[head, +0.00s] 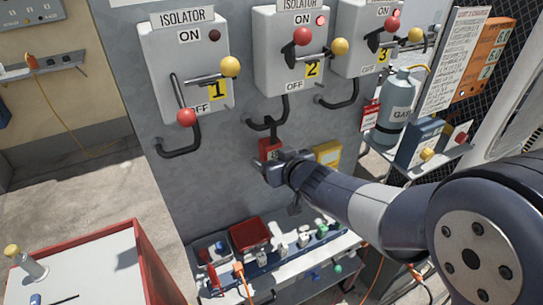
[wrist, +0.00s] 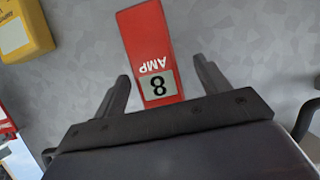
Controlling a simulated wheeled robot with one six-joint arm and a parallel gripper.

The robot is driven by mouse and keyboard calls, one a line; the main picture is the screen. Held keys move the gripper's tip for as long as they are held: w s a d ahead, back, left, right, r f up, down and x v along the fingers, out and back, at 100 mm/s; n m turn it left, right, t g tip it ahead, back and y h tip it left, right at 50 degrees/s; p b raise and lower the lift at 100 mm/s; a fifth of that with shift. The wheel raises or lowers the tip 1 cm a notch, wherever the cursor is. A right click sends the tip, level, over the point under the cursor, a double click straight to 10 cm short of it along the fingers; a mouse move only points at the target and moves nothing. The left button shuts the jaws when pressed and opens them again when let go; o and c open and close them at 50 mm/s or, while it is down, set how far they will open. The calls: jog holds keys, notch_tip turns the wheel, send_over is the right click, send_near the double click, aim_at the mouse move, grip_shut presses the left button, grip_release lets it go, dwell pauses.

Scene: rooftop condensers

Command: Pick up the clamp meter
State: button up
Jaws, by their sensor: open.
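The clamp meter (head: 270,148) is a small red body against the grey wall panel, below the isolator boxes. In the wrist view the clamp meter (wrist: 146,45) shows as a red bar marked AMP, upside down, with a grey display reading 8. My gripper (head: 276,168) is at the meter and partly covers it in the head view. In the wrist view my gripper (wrist: 160,70) is open, with one dark finger on each side of the meter and a gap to both. I cannot tell how deep the fingers reach around it.
A yellow box (head: 327,153) is on the wall right of the meter. Isolators 1 (head: 190,65), 2 (head: 292,50) and 3 (head: 375,38) with levers are above. A shelf (head: 290,270) with a red tray (head: 249,235) and small items is below. A gas bottle (head: 396,100) stands right.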

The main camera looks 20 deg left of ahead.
aim_at(270, 157)
jog(key=x, duration=0.3)
jog(key=shift+w+f, duration=0.3)
jog(key=shift+f, duration=0.2)
jog(key=shift+w+a+f+p, duration=0.3)
jog(key=shift+w+a, duration=0.1)
jog(key=shift+a, duration=0.15)
jog(key=shift+c, duration=0.4)
jog(key=shift+r, duration=0.1)
jog(key=c, duration=1.2)
jog(key=shift+r, duration=0.1)
